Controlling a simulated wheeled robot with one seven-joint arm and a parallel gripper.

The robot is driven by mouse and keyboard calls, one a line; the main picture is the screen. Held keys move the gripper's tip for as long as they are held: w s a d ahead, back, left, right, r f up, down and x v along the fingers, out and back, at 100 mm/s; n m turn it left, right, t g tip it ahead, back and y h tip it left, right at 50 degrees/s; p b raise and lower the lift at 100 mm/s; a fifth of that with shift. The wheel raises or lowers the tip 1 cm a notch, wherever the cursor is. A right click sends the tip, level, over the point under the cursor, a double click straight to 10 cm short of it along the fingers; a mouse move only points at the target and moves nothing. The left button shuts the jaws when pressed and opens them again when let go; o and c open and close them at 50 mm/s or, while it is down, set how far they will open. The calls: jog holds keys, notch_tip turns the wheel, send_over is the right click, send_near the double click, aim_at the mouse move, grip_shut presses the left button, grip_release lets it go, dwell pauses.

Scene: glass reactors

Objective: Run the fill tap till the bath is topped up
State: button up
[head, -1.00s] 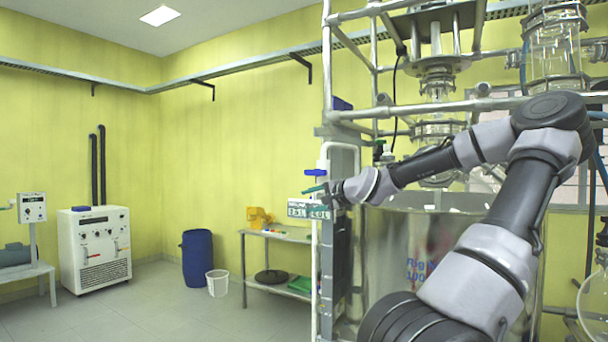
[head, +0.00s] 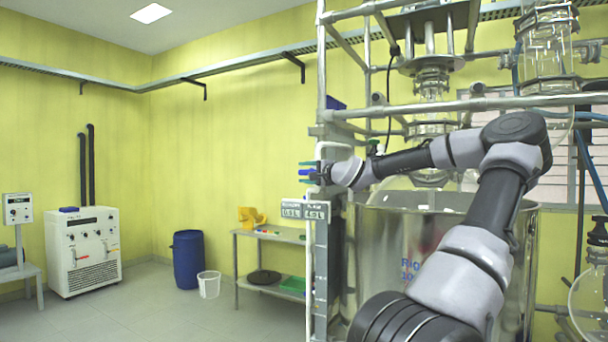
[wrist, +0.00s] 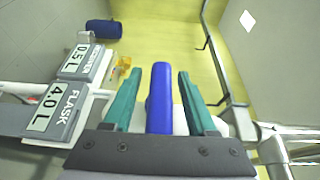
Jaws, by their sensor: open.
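The fill tap's blue handle (head: 309,171) sits on a white upright pipe (head: 310,262) left of the steel bath. In the wrist view the blue handle (wrist: 160,98) stands between the two teal fingers, with a gap on each side. My gripper (head: 305,171) is open around it; its fingers also show in the wrist view (wrist: 159,74). The large steel bath (head: 400,228) bears partly hidden red and blue lettering. My arm crosses in front of it, and the water level inside cannot be seen.
Two small displays, receiver (wrist: 80,62) reading 0.5 L and flask (wrist: 53,112) reading 4.0 L, are close beside my gripper. Metal frame pipes (head: 450,106) and glassware stand above the bath. A low table (head: 262,238), blue drum (head: 188,260) and white bucket (head: 209,284) are farther back.

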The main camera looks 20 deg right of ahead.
jog(key=shift+w+a, duration=0.1)
jog(key=shift+w, duration=0.15)
grip_shut()
